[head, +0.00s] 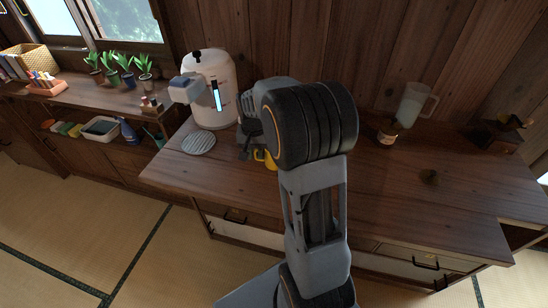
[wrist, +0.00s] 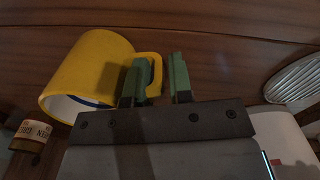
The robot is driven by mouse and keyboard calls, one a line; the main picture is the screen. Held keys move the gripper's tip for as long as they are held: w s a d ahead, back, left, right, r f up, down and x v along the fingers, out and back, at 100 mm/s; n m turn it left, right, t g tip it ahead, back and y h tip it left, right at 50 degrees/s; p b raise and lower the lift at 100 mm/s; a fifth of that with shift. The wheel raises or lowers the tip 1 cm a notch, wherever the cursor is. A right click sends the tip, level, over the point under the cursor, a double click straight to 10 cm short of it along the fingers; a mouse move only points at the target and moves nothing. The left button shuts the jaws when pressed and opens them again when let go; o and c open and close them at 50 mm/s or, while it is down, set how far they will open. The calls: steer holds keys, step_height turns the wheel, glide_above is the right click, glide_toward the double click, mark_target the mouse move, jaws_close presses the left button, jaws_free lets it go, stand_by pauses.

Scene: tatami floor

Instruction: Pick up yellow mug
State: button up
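The yellow mug (wrist: 85,70) fills the upper left of the wrist view, its white-and-blue inside showing at its lower edge. Its handle (wrist: 157,72) points towards my gripper (wrist: 158,80). The gripper's two green fingers are apart. The left finger overlaps the handle loop, and the handle's outer bar shows between the fingers, with a gap to the right finger. Whether either finger touches the handle I cannot tell. In the head view only a small part of the mug (head: 266,158) shows on the counter; my arm hides the rest.
On the counter (head: 400,205), a white dispenser (head: 217,92) and a round grey ribbed trivet (head: 199,143) are left of my arm. A small labelled jar (wrist: 30,132) is near the mug. A pale pitcher (head: 411,104) and dark box (head: 499,135) stand right. The front right counter is mostly clear.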

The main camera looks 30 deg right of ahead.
steer(key=shift+f, duration=0.25)
jaws_close()
stand_by(0.4)
